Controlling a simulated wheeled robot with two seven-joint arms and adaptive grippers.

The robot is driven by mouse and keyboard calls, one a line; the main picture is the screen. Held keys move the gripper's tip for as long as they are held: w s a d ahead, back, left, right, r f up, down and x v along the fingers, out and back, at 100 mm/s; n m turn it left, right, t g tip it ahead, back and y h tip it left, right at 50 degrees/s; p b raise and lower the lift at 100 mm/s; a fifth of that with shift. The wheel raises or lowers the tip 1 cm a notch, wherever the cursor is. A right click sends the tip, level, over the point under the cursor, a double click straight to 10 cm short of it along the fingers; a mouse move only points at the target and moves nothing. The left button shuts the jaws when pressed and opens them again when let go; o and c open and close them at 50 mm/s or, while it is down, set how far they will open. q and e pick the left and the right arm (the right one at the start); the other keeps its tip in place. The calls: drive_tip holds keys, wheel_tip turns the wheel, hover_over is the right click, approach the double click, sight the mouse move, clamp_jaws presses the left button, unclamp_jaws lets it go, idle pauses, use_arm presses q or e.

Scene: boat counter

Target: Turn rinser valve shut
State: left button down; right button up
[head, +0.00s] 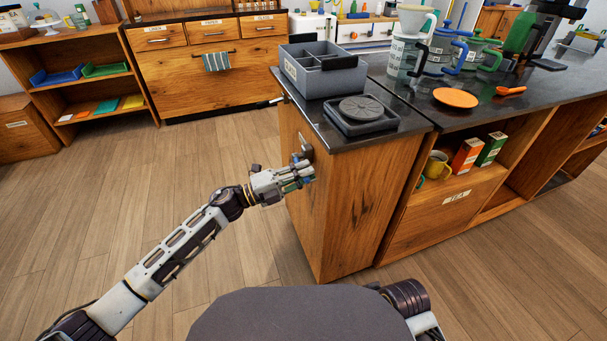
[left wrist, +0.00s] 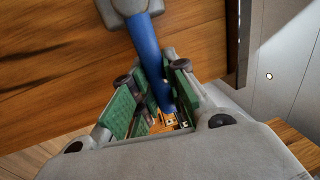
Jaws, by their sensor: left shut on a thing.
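The rinser (head: 361,112) is a dark tray with a round grate on the counter's near left corner. Its valve (head: 303,147) sits on the wooden end panel below, mostly hidden by my left gripper (head: 306,176) in the head view. In the left wrist view, a blue valve handle (left wrist: 146,50) comes down from a grey fitting (left wrist: 124,7) on the wood. It runs between the green pads of my left gripper (left wrist: 155,90), which is shut on it. The handle's end is partly hidden between the fingers. My right gripper is out of view.
A grey divided bin (head: 322,72) stands behind the rinser. An orange plate (head: 455,98), a spoon (head: 511,90) and several jugs are farther right on the dark counter (head: 408,102). The floor left of the end panel is clear.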

use_arm(q)
drive_tip(key=shift+f, duration=0.15)
drive_tip(key=c, duration=1.4)
unclamp_jaws()
drive_tip(key=shift+v, duration=6)
